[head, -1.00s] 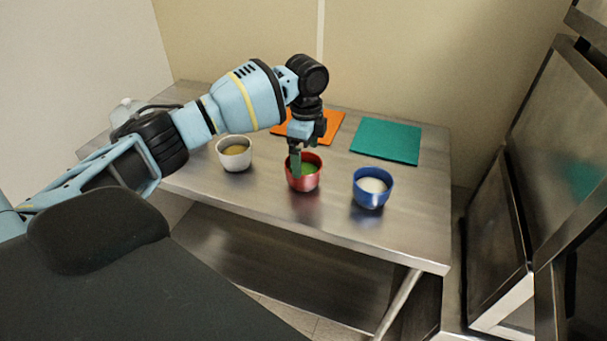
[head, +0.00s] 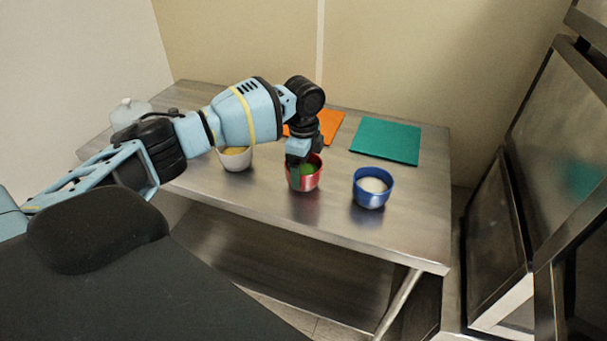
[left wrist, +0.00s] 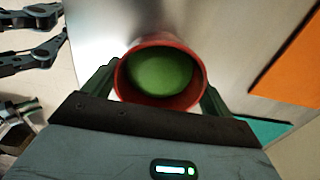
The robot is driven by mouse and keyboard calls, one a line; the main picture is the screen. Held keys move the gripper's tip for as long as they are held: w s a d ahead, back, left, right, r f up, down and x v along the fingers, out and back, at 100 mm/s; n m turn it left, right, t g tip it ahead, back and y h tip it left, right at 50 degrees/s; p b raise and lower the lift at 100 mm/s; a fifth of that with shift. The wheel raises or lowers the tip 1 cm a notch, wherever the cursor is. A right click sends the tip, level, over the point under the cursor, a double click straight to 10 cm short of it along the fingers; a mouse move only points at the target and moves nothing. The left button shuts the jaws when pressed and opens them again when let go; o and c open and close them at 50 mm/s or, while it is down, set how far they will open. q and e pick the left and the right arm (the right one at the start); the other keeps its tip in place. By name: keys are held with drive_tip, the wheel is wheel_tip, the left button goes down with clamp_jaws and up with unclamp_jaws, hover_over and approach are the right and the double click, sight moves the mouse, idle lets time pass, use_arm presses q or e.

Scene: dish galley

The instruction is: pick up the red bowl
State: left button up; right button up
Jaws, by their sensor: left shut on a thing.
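The red bowl (head: 311,183), with something green in it, stands upright on the steel table. My left gripper (head: 301,168) reaches down over it and is shut on it. In the left wrist view the red bowl (left wrist: 188,101) sits between the two fingers of the left gripper (left wrist: 160,88), one on each side of its wall. I cannot see a gap under the bowl.
A blue bowl (head: 371,199) with white contents stands close to the right. A white bowl (head: 240,163) with yellowish contents is at the left, partly behind my arm. Orange (head: 328,127) and teal (head: 387,141) mats lie at the back. A pale jar (head: 129,112) stands far left.

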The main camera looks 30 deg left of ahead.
sight(303, 171)
use_arm(q)
drive_tip(key=shift+r, duration=0.15)
drive_tip(key=shift+r, duration=0.2)
drive_tip(key=r, duration=0.3)
drive_tip(key=shift+s+d, duration=0.15)
drive_tip(key=shift+s, duration=0.15)
drive_tip(key=s+d+r+p, duration=0.1)
drive_tip(key=s+d+p, duration=0.1)
drive_tip(key=s+d, duration=0.5)
drive_tip(key=shift+s+d+r, duration=0.15)
drive_tip(key=shift+s+r, duration=0.05)
drive_tip(key=shift+s, duration=3.05)
use_arm(e)
drive_tip(key=shift+w+d+r+t, duration=0.15)
drive_tip(key=shift+w+r, duration=0.4)
drive_tip(key=shift+r, duration=0.15)
drive_tip(key=shift+w+d+r+t, duration=0.15)
drive_tip(key=shift+w+r, duration=0.4)
drive_tip(key=shift+r, duration=0.1)
